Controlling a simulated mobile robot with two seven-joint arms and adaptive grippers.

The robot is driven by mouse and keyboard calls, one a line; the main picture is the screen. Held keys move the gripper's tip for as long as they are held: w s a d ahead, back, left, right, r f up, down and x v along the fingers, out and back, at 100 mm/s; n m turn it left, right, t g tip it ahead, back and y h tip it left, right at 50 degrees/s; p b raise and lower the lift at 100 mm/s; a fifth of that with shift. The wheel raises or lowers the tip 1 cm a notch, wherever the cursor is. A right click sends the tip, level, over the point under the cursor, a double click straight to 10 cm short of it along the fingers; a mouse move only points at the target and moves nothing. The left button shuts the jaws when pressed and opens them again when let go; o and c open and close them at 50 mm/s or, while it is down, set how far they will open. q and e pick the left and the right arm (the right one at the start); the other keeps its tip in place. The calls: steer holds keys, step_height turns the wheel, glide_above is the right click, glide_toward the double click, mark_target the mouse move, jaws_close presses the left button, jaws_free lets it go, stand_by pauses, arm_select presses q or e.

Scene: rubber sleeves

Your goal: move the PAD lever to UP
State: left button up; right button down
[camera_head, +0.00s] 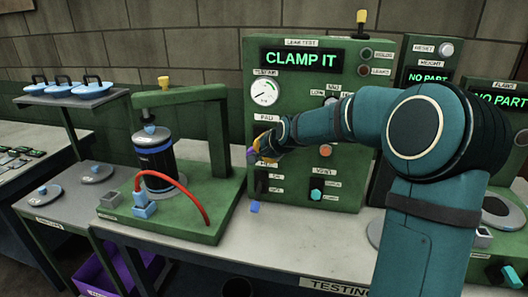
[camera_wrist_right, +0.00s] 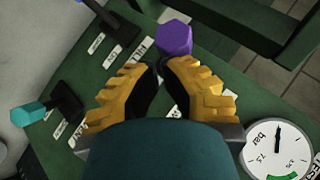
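The PAD label (camera_head: 265,117) is on the green panel under the gauge. A purple hexagonal knob (camera_head: 252,152) sits below that label, at the left of my right gripper (camera_head: 265,147). It looks like the PAD lever's end; its stem and the lettering beside it are largely hidden by the gripper. In the wrist view the purple knob (camera_wrist_right: 174,37) lies just beyond the yellow fingertips (camera_wrist_right: 160,68), not between them. The fingers are a little apart with a narrow gap and hold nothing that I can see. My left gripper is not in view.
A lower lever with a blue knob (camera_head: 255,207) sticks out under the PAD area; a cyan knob (camera_wrist_right: 27,115) shows in the wrist view. The gauge (camera_head: 264,91) is above. A green clamp stand with a black cylinder (camera_head: 154,160) and red hose (camera_head: 188,193) stands left.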

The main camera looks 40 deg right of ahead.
step_height(320, 180, down, 4)
steer(key=t+h+b, duration=0.1)
steer(key=b, duration=0.1)
steer(key=n+t+h+b, duration=0.1)
steer(key=t+b, duration=0.1)
steer(key=b, duration=0.1)
steer(key=shift+r+n, duration=0.2)
steer(key=shift+n, duration=0.1)
steer(key=shift+r, duration=0.15)
stand_by(0.3)
steer(key=shift+r+p, duration=0.6)
steer(key=shift+r, duration=0.1)
